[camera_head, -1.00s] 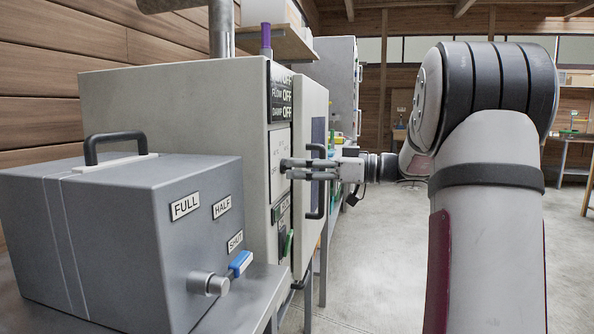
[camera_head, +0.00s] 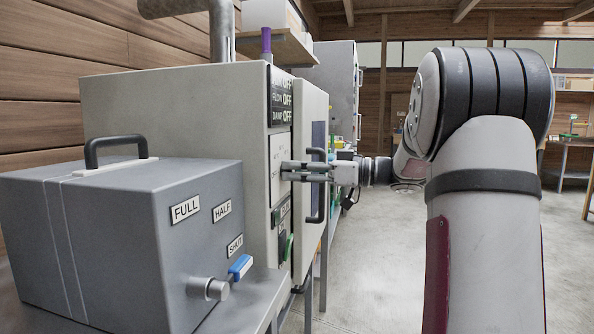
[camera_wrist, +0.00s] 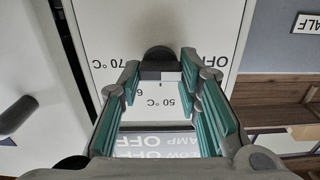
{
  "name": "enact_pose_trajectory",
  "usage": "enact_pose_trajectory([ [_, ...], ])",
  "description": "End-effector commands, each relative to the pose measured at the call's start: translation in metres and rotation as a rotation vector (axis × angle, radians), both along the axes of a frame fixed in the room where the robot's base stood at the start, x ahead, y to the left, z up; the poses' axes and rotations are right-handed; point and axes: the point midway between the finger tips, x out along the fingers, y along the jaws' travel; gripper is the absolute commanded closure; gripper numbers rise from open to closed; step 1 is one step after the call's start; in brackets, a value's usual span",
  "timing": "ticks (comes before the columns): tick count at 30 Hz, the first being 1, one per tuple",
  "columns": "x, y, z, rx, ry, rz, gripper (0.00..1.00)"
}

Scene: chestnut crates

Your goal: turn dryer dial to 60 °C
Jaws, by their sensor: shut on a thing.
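The dryer (camera_head: 180,105) is a pale grey cabinet on the left in the head view, with a white dial plate on its front. My gripper (camera_head: 286,171) reaches the plate from the right, its fingertips at the plate; they hide the dial there. In the wrist view, my gripper (camera_wrist: 160,72) is shut on the dark dial (camera_wrist: 158,58), one finger on each side. A white patch shows on the dial between the fingertips. Labels OFF, 70 °C and 50 °C surround it. A "6" shows below it, the rest of that label hidden. The exact dial setting is unclear.
A dark door handle (camera_head: 317,186) stands out close beside my gripper. A grey box (camera_head: 85,235) with a top handle and a blue-tipped lever (camera_head: 240,267) stands in front of the dryer. Open floor (camera_head: 375,265) lies to the right.

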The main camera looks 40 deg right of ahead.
Motion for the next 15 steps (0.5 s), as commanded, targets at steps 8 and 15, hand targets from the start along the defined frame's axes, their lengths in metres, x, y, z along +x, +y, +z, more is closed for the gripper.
enact_pose_trajectory([
  [8,0.0004,0.0001,-0.0001,0.113,0.089,0.001,0.96],
  [15,0.0007,-0.0009,0.0002,0.283,0.222,0.0,0.96],
])
